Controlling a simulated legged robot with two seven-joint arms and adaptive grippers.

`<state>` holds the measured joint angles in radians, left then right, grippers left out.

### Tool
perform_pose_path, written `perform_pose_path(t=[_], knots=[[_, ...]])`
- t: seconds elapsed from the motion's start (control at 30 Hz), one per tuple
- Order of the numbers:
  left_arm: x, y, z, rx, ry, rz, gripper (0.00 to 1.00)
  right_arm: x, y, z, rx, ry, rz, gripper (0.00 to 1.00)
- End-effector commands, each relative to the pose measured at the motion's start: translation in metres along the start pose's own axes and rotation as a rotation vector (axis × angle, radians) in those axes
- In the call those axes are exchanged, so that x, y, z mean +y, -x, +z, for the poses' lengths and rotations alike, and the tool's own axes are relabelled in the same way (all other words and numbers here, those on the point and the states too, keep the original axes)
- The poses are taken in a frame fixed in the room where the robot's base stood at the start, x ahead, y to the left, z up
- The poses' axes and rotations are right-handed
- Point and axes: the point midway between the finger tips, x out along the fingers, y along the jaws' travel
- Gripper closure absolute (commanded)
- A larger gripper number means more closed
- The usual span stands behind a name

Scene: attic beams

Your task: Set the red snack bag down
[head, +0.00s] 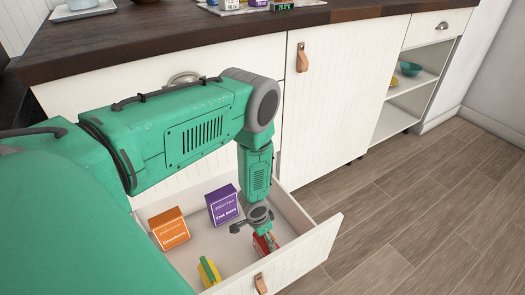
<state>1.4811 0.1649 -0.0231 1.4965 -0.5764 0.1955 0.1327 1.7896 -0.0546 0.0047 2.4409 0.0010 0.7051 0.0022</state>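The red snack bag (265,244) is low in the open white drawer, near its right side. Only part of it shows below my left gripper (262,233). My green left arm comes in from the left and bends down into the drawer. The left gripper points down right at the bag. Its fingertips are partly hidden, so I cannot tell whether they grip the bag or stand apart around it. I cannot tell whether the bag touches the drawer floor (212,246). My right gripper is not in view.
The drawer also holds an orange box (170,229), a purple box (222,205) and a yellow-green item (209,272). The drawer's front panel (300,257) has a leather pull. A dark countertop (200,42) is above, and an open shelf with bowls (410,69) stands at right.

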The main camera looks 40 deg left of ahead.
Motion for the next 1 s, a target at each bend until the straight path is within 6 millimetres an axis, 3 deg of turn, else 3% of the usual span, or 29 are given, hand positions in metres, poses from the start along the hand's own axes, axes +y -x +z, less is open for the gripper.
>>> perform_pose_path(t=[0.1, 0.43, 0.47, 0.8, 1.0], knots=[[0.0, -0.021, 0.004, -0.001, 0.0, 0.0, 0.64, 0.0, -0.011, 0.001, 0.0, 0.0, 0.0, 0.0], [0.0, -0.023, 0.004, 0.0, 0.0, 0.0, 0.64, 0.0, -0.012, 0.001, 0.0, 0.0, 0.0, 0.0], [0.0, -0.022, 0.004, -0.001, 0.0, 0.0, 0.01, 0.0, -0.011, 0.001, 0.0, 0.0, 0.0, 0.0], [0.0, -0.019, 0.004, -0.001, 0.0, 0.001, 0.0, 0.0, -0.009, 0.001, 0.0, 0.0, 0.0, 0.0], [0.0, 0.013, 0.002, 0.001, 0.001, 0.0, 0.0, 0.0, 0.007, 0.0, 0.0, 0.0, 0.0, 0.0]])
